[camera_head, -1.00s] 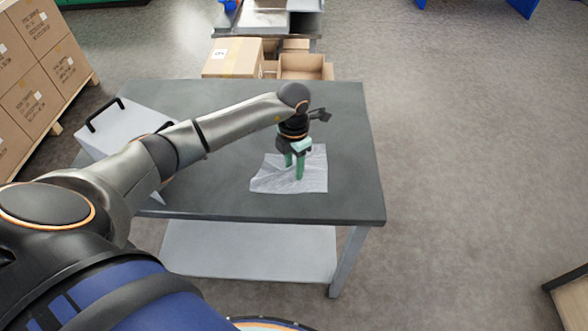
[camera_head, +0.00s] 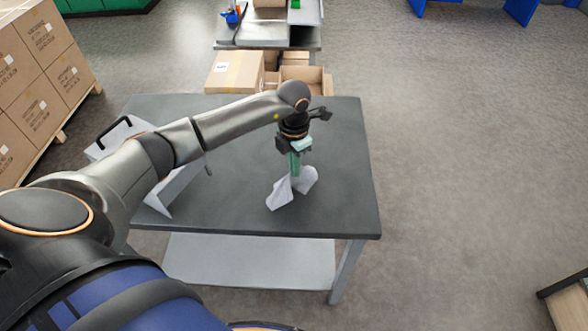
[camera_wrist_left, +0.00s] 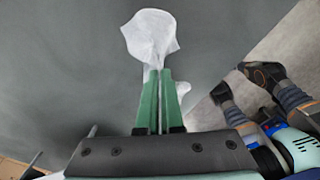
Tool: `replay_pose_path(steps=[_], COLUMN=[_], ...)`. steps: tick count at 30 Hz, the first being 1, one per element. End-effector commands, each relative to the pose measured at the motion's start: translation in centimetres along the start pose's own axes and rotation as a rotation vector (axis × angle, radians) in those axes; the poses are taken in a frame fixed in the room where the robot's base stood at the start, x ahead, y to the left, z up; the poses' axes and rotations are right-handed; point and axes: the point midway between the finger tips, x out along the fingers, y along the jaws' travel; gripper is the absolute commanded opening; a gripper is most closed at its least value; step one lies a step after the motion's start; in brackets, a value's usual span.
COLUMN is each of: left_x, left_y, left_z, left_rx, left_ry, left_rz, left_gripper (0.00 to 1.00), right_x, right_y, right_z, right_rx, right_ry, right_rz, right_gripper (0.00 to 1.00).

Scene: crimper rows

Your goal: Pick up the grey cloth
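The grey cloth (camera_head: 281,194) is pale and bunched, and hangs in folds below my left gripper (camera_head: 294,174) in the head view. My left gripper's green fingers are together on a pinch of the cloth. In the left wrist view the cloth (camera_wrist_left: 150,36) spreads out past the fingertips of the left gripper (camera_wrist_left: 158,72). A smaller part of it shows to the right of the fingers. I cannot tell whether its lowest edge touches the table. My right gripper is not in view.
The dark grey table (camera_head: 340,150) is clear to the right of and behind the cloth. A light grey box-like object with a black handle (camera_head: 112,132) stands at its left. Cardboard boxes (camera_head: 235,72) stand behind the table. Stacked cartons (camera_head: 40,80) stand at the far left.

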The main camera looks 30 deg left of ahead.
Motion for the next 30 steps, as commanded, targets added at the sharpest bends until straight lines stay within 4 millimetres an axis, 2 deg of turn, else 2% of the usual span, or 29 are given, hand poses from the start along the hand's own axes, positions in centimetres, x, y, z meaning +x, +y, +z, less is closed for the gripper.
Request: replay_pose_path(steps=[1,3,9,20,23,26,30], left_x=[-1.6,-2.9,-5.2,-5.5,-5.9,-6.7,-8.2], left_y=[0.1,0.1,0.0,-0.1,-0.4,-1.2,-2.9], left_z=[0.1,0.1,0.1,0.1,0.1,0.3,0.2], left_rx=[0.0,0.0,0.0,0.011,0.079,0.227,0.543], left_ry=[-0.005,-0.003,-0.004,-0.002,-0.003,-0.005,-0.005], left_rz=[0.002,0.002,0.001,0.0,0.001,0.002,0.003], left_gripper=[0.0,0.0,0.0,0.0,0.0,0.0,0.0], right_x=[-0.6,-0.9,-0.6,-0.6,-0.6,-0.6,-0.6], right_y=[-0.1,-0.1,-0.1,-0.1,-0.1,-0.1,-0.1], right_z=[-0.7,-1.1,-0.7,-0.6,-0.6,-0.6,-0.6], right_rx=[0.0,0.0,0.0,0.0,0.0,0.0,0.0], right_ry=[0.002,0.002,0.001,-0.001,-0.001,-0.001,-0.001], right_rz=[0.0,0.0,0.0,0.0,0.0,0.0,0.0], right_gripper=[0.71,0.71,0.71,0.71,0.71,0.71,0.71])
